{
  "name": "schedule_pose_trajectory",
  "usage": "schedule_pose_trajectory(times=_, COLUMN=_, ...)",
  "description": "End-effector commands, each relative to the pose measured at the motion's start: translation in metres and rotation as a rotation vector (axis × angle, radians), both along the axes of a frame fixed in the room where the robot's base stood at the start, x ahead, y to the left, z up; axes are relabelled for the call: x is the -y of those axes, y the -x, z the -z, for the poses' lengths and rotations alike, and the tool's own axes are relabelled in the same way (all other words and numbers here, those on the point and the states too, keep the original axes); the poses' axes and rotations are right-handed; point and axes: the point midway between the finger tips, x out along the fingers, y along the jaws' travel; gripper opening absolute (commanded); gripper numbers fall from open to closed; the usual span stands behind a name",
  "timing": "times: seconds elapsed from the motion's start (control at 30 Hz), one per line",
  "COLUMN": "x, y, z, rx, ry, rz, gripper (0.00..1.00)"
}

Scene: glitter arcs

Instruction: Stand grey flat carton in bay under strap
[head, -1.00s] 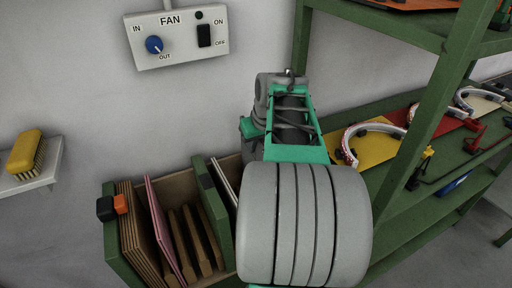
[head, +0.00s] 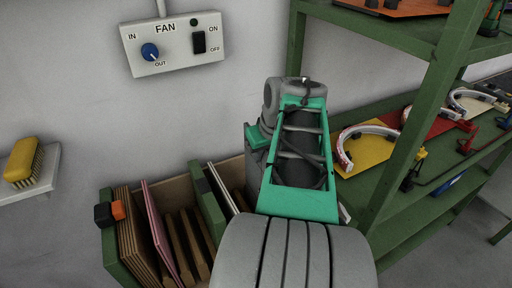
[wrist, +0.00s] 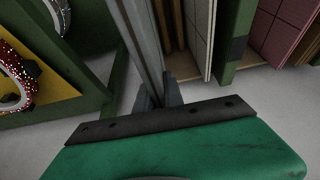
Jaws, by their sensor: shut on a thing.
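In the wrist view my gripper (wrist: 159,95) is shut on the grey flat carton (wrist: 138,42), which I see nearly edge-on, running up and away from the fingers. In the head view my own arm hides the gripper and the carton. The green-walled rack (head: 206,205) stands at lower left with slotted bays. It holds brown boards (head: 132,235), a pink flat carton (head: 159,225) and a white-edged panel (head: 222,188). A black and orange buckle (head: 110,213) sits at its left end; the strap is hard to make out. In the wrist view the rack lies just beyond the held carton.
A green shelf unit (head: 425,110) stands at right, with glittery arcs (head: 362,142) on coloured boards. A fan control box (head: 172,43) is on the wall. A yellow brush (head: 24,160) lies on a small wall shelf (head: 42,180) at left.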

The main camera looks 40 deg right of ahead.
Motion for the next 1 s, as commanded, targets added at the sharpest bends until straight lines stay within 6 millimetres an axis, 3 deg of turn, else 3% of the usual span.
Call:
schedule_pose_trajectory(times=0.5, x=-0.019, y=0.069, z=-0.002, rx=0.0, ry=0.001, rz=0.005, gripper=0.0)
schedule_pose_trajectory(times=0.87, x=-0.022, y=0.076, z=0.0, rx=0.0, ry=0.001, rz=0.0, gripper=0.0)
schedule_pose_trajectory(times=1.0, x=-0.025, y=0.09, z=-0.003, rx=0.0, ry=0.001, rz=0.005, gripper=0.0)
